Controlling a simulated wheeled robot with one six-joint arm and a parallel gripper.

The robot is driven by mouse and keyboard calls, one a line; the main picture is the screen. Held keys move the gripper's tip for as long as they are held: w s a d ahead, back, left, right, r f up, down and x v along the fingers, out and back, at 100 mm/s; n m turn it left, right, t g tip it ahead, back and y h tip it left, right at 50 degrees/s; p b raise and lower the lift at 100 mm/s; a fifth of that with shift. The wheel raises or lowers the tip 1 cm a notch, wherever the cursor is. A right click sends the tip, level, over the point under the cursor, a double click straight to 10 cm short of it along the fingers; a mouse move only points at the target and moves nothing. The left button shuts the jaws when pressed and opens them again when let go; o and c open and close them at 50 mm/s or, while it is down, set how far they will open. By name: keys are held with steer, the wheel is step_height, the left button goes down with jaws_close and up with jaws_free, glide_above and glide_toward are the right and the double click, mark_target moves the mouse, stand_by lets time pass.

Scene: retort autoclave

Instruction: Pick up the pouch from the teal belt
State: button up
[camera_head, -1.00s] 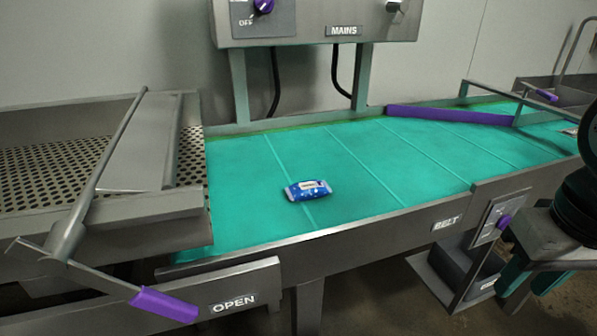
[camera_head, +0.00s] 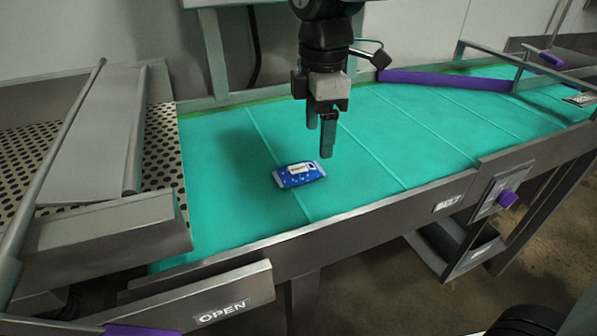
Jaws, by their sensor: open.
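The pouch (camera_head: 299,175) is blue with a white label and lies flat on the teal belt (camera_head: 225,145), across one of its cross ribs and near the front rail. My gripper (camera_head: 321,146) points straight down above the belt, a little right of the pouch and apart from it. It is open and empty.
A metal rail edges the belt's front, with a BELT switch (camera_head: 507,199) at right. A perforated tray (camera_head: 160,150) with a metal flap and bar stands at left. A purple guide bar (camera_head: 445,79) crosses the belt's far right. The belt around the pouch is clear.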

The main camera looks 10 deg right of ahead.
mark_target(303, 167)
steer(key=a+n, duration=0.1)
steer(key=w+a+f, duration=0.1)
steer(key=shift+w+a+n, duration=0.1)
steer(key=shift+a+n, duration=0.3)
steer(key=f, duration=0.7)
steer(key=shift+d+f, duration=0.2)
steer(key=shift+f, duration=0.05)
steer(key=c, duration=1.1)
